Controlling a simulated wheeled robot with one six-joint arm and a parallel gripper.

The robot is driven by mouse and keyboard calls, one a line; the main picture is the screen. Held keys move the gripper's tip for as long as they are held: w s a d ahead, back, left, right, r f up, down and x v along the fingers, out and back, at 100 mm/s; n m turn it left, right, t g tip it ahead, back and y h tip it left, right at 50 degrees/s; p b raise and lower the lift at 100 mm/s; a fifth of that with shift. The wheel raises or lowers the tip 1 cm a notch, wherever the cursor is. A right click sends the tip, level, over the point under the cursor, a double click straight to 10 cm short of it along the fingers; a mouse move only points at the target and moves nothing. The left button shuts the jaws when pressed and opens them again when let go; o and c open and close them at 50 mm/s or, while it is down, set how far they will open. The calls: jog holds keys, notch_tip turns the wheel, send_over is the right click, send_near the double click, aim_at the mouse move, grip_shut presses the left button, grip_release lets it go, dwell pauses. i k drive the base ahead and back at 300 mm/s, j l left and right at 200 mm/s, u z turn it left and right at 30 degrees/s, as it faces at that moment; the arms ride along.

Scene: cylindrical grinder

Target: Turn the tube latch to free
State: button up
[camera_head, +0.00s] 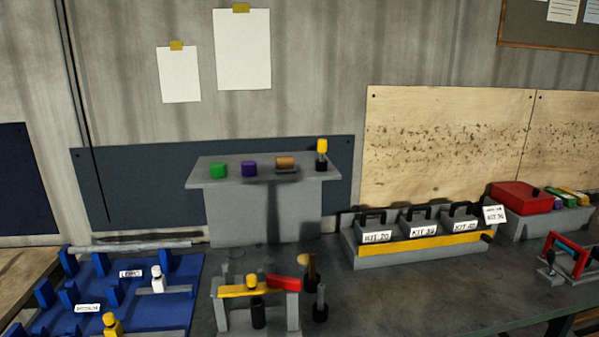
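No part is labelled legibly as the tube latch, so I cannot tell for certain which it is. In the head view, a grey stand (221,317) at the front centre carries a yellow bar (235,291) with a yellow knob (252,281). A red piece (285,283) lies at the bar's right end. A dark cylinder (258,313) stands upright under the bar. The blue fixture (190,277) at left has a white-topped handle (157,279), a yellow-topped handle (112,325) and a long grey tube (140,246) along its back. My gripper is not in view.
A raised grey shelf (262,181) bears green, purple and brown pieces and a yellow-topped post (322,154). Right are labelled kit bins (420,230), a red box (520,197) and a red-framed device (570,255). The dark bench (380,295) is clear at front right.

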aim_at(283, 282)
jog(key=j, duration=0.15)
jog(key=i+l+z, duration=0.1)
jog(key=i, duration=0.35)
jog(key=i+l, duration=0.15)
jog(key=i, duration=0.3)
jog(key=z, duration=0.05)
